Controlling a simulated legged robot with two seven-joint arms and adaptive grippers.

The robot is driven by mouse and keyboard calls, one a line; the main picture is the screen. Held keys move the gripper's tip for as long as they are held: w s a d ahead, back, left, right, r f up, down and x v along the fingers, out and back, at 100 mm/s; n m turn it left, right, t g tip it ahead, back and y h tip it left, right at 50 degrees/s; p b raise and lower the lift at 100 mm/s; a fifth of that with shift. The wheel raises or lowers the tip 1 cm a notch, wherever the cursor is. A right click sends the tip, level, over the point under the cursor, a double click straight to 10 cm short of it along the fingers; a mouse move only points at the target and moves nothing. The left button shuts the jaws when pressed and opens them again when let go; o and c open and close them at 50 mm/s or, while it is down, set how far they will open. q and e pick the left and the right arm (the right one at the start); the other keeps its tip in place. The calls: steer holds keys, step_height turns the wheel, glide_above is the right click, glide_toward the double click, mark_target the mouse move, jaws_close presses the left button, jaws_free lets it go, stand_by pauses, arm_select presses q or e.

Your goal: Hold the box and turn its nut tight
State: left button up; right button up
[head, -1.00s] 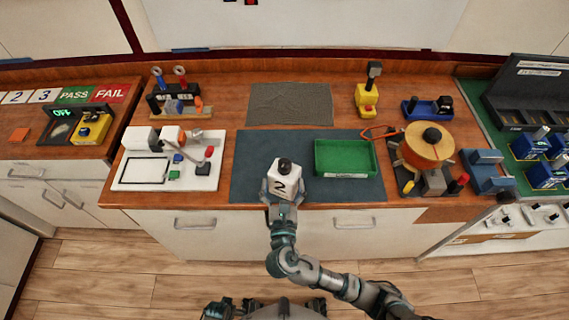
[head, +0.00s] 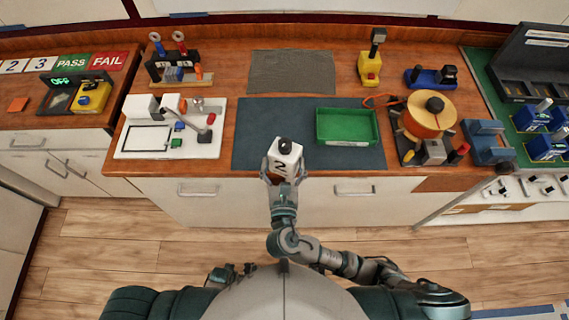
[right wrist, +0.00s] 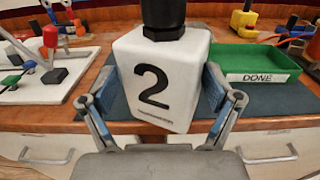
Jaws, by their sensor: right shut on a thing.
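The white box (head: 285,164) marked with a black 2 is in my right gripper at the front edge of the dark mat, tilted a little. It fills the middle of the right wrist view (right wrist: 160,88). A black nut (head: 285,146) sits on its top; in the right wrist view the nut (right wrist: 163,18) is cut off by the upper edge. My right gripper (head: 283,172) is shut on the box, one finger on each side. Whether the box touches the mat is hard to tell. My left gripper is not clearly seen.
A green tray (head: 346,142) labelled DONE stands right of the box on the mat (head: 250,140). A white board (head: 200,146) with small parts lies left. An orange reel (head: 428,116) stands right. A grey cloth (head: 290,72) lies behind.

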mark_target(283, 153)
steer(key=shift+w, duration=0.4)
steer(key=shift+w+d+f, duration=0.15)
steer(key=shift+w+f, duration=0.15)
steer(key=shift+w, duration=0.35)
steer(key=shift+w+a+f+p, duration=0.15)
steer(key=shift+w+f, duration=0.05)
steer(key=shift+w, duration=0.35)
steer(key=shift+w+a+f+p, duration=0.1)
steer(key=shift+w+f+p, duration=0.05)
steer(key=shift+w, duration=0.35)
steer(key=shift+w+f, duration=0.25)
steer(key=shift+w, duration=0.5)
steer(key=shift+w+f, duration=0.25)
steer(key=shift+w, duration=0.5)
steer(key=shift+w+a+f, duration=0.1)
steer(key=shift+w+f, duration=0.25)
steer(key=shift+w, duration=0.6)
steer(key=shift+w+a+f, duration=0.1)
steer(key=shift+w+f, duration=0.2)
steer(key=shift+w, duration=0.6)
steer(key=shift+w+f, duration=0.35)
steer(key=shift+w, duration=0.6)
steer(key=shift+d+p, duration=0.2)
steer(key=shift+p, duration=0.2)
steer(key=shift+f, duration=0.1)
